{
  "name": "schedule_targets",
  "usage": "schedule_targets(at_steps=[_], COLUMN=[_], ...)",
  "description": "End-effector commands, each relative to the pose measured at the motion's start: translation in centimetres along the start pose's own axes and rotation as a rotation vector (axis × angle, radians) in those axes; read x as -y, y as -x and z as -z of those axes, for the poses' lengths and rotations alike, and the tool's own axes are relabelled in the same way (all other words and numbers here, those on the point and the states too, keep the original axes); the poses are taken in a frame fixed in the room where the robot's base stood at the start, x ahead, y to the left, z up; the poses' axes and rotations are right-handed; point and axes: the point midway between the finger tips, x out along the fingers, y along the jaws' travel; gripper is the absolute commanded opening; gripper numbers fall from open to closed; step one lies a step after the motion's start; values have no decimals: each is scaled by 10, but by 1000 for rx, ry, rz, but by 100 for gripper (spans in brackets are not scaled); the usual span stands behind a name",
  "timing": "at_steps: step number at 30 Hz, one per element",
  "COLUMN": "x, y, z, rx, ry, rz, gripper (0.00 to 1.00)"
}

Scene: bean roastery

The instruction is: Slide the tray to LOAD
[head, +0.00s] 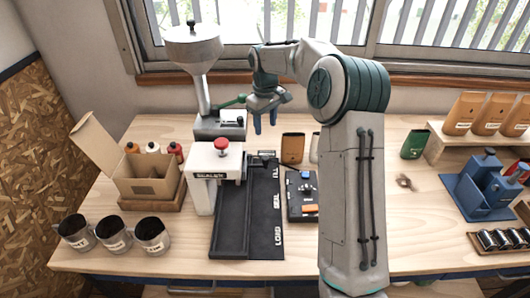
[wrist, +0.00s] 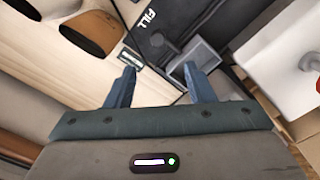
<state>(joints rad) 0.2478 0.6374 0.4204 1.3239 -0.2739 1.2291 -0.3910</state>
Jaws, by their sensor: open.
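The black slide track (head: 265,215) runs front to back on the bench, lettered LOAD at the front, SEAL in the middle and FILL at the back. In the wrist view, a small grey open-topped holder (wrist: 203,54), apparently on the tray, is close to the FILL lettering, by the right fingertip. A dark round knob (wrist: 164,48) stands beside it. The tray's outline is hard to make out in the head view. My gripper (head: 265,127) is open and empty, pointing down above the back end of the track. Its fingers (wrist: 158,75) are apart, with nothing between them.
The white sealer (head: 205,177) with a red knob stands left of the track. The grey hopper machine (head: 195,50) rises behind it. A dark panel (head: 302,205) with controls lies to the right. A carton (head: 140,175) and metal cups (head: 112,233) are on the left.

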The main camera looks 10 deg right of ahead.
Motion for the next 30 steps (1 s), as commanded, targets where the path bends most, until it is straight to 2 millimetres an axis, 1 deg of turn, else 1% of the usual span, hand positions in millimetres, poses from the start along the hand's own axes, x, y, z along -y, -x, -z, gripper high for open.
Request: schedule_targets(at_steps=[3,8,11,21,25,30], x=[-7,-8,-7,-6,-6,-5], y=[-6,-19,-34,-106,-126,-142], z=[6,7,6,6,7,7], rx=[0,1,3,3,2,1], ry=[7,10,11,10,9,9], rz=[12,16,17,17,17,16], gripper=[48,48,48,48,48,48])
